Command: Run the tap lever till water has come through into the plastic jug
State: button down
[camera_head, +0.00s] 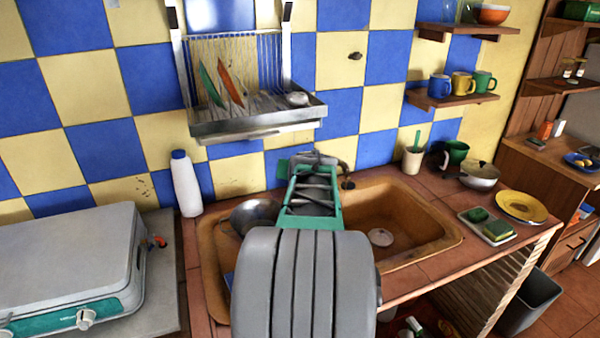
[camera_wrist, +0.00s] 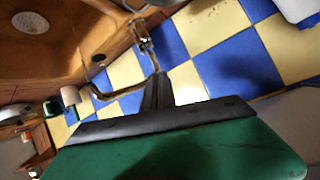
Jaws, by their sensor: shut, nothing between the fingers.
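The tap (camera_head: 340,165) is at the back of the sink, partly hidden by my arm. In the wrist view its curved metal pipe (camera_wrist: 105,96) and upper fitting (camera_wrist: 140,32) show; which part is the lever I cannot tell. My gripper (camera_head: 318,160) reaches over the sink toward the tap. Its dark fingers (camera_wrist: 158,82) are shut and empty, close to the pipe; whether they touch it is unclear. No running water is visible. I cannot clearly identify the plastic jug; a green jug-like vessel (camera_head: 456,152) stands at the back right. Part of the sink is hidden behind my arm.
The brown sink (camera_head: 430,215) holds a metal pan (camera_head: 255,212) at left. A white bottle (camera_head: 185,183) and grey stove (camera_head: 70,255) stand left. A dish rack (camera_head: 255,122) hangs above. A lidded pot (camera_head: 480,175), yellow plate (camera_head: 521,206) and sponge tray (camera_head: 502,236) lie right.

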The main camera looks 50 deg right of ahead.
jog(key=shift+m+h, duration=0.4)
jog(key=w+d+f+p, duration=0.1)
jog(key=d+f, duration=0.1)
jog(key=w+d+f+p, duration=0.1)
jog(key=w+d+f, duration=0.1)
jog(key=d+f, duration=0.1)
jog(key=w+d+f+p, duration=0.1)
jog(key=d+f+p, duration=0.1)
jog(key=d, duration=0.1)
jog(key=shift+w+f, duration=0.25)
jog(key=shift+f, duration=0.05)
